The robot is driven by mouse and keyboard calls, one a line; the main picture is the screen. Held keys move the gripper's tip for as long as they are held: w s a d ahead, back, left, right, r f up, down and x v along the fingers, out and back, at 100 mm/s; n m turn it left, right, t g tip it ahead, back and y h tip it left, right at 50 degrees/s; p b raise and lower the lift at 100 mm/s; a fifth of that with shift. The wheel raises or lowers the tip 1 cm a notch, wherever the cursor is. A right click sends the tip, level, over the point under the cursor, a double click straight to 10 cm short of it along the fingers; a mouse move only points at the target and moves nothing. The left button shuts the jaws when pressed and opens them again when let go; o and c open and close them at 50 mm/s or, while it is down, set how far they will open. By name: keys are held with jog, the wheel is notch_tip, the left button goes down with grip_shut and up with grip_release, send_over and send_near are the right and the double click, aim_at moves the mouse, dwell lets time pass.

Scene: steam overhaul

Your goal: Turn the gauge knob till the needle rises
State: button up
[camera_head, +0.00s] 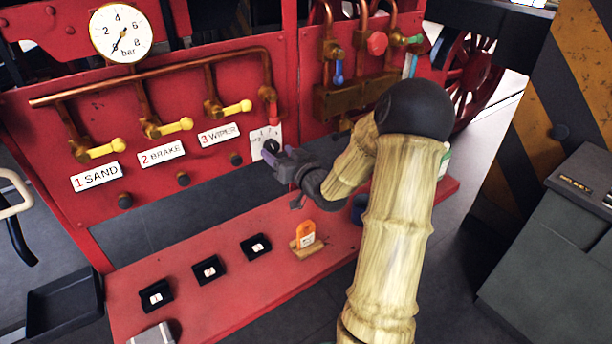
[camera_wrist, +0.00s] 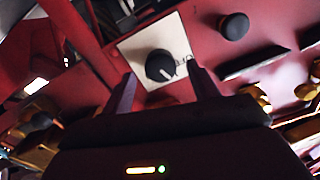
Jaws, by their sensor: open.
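The round white pressure gauge (camera_head: 120,33) is at the top left of the red panel in the head view. Its needle points down and left, at the low end of the scale. A black round knob (camera_wrist: 160,66) with a white mark sits on a white plate (camera_wrist: 133,50) in the wrist view. The plate also shows in the head view (camera_head: 258,137), where my gripper hides the knob. My gripper (camera_head: 273,151) is open in front of the plate. In the wrist view its fingers (camera_wrist: 163,84) appear either side of the knob; contact cannot be told.
Yellow-handled valves, such as the sand valve (camera_head: 104,150), line the panel left of the plate. A red shelf (camera_head: 225,308) below holds several small black trays and an orange tag (camera_head: 305,234). A black button (camera_wrist: 234,26) is near the plate. A striped post (camera_head: 580,70) stands right.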

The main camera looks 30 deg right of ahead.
jog(key=s+d+b, duration=0.1)
jog(key=s, duration=1.2)
jog(key=shift+s+r, duration=0.25)
jog(key=shift+s, duration=0.15)
jog(key=w+a+f+n+g+h+p, duration=0.1)
jog(key=a+f+g+h+p, duration=0.2)
jog(key=a+g, duration=0.4)
jog(key=s+a+g+y+p, duration=0.1)
jog(key=s+a+g+p, duration=0.2)
jog(key=s+a+g, duration=0.5)
jog(key=s+a+r, duration=0.1)
jog(key=s+a, duration=0.2)
jog(key=a, duration=0.1)
jog(key=shift+s+n+y+p, duration=0.25)
jog(key=shift+n+y+p, duration=0.15)
dwell(0.6)
